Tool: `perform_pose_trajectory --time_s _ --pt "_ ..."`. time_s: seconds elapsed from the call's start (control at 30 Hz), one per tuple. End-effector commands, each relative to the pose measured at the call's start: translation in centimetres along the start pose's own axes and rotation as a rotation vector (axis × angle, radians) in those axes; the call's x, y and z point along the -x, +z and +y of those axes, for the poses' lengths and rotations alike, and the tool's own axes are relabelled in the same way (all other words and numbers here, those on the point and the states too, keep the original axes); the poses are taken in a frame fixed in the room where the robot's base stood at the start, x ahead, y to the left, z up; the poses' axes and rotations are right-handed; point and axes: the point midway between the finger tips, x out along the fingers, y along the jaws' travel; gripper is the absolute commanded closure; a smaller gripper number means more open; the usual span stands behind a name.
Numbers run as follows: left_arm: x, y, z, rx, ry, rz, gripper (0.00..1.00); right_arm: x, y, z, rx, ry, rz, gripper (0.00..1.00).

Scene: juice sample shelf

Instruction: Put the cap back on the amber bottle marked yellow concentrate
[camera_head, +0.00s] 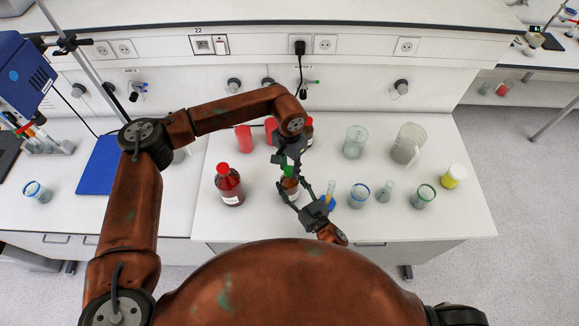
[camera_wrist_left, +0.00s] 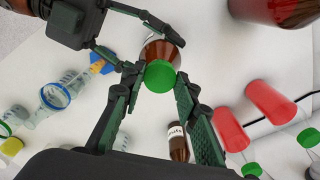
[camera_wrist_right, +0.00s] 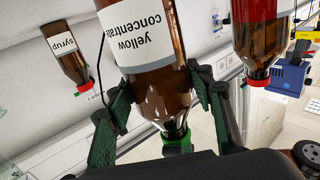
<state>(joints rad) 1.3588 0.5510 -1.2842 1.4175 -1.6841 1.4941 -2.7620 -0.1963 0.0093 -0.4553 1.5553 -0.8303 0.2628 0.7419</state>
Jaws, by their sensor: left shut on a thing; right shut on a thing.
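The amber bottle with the "yellow concentrate" label (camera_wrist_right: 145,35) stands near the front of the bench, partly hidden by my arms in the head view (camera_head: 290,186). My right gripper (camera_wrist_right: 165,100) is shut around its body. The green cap (camera_wrist_left: 160,76) is at the bottle's mouth, between the fingers of my left gripper (camera_wrist_left: 157,82), which is shut on it. The cap also shows at the neck in the right wrist view (camera_wrist_right: 178,142). Cap and bottle look in line; I cannot tell whether the cap is seated or just above the mouth.
A red-capped bottle (camera_head: 229,186) stands to the left. Red cylinders (camera_head: 244,138) and a "syrup" bottle (camera_wrist_right: 66,52) stand behind. To the right are a blue-rimmed beaker (camera_head: 358,195), a green-rimmed beaker (camera_head: 423,196), larger beakers (camera_head: 407,146) and a yellow jar (camera_head: 453,177).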

Motion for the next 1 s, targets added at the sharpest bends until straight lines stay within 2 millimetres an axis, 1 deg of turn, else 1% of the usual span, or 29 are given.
perform_pose_trajectory --time_s 0.23,0.27,0.5,0.8,0.87,1.0 --pt "0.1 0.0 0.0 -0.002 0.001 0.001 0.79 0.0 0.1 0.0 0.0 0.001 -0.002 1.0" --pt "0.1 0.0 0.0 -0.002 0.001 0.001 0.7 0.0 0.1 0.0 0.0 0.001 -0.002 1.0" --pt "0.0 0.0 0.0 0.0 0.0 0.001 0.54 0.0 0.1 0.0 0.0 0.001 -0.002 1.0" --pt "0.2 0.0 0.0 0.0 0.0 0.001 0.54 0.0 0.1 0.0 0.0 0.001 -0.002 1.0" --pt "0.5 0.0 0.0 0.001 0.0 0.001 0.54 0.0 0.1 0.0 0.0 0.001 -0.002 1.0" --pt "2.0 -0.1 -0.1 0.001 -0.002 0.003 0.54 0.0 0.1 0.0 0.0 0.001 -0.002 1.0"
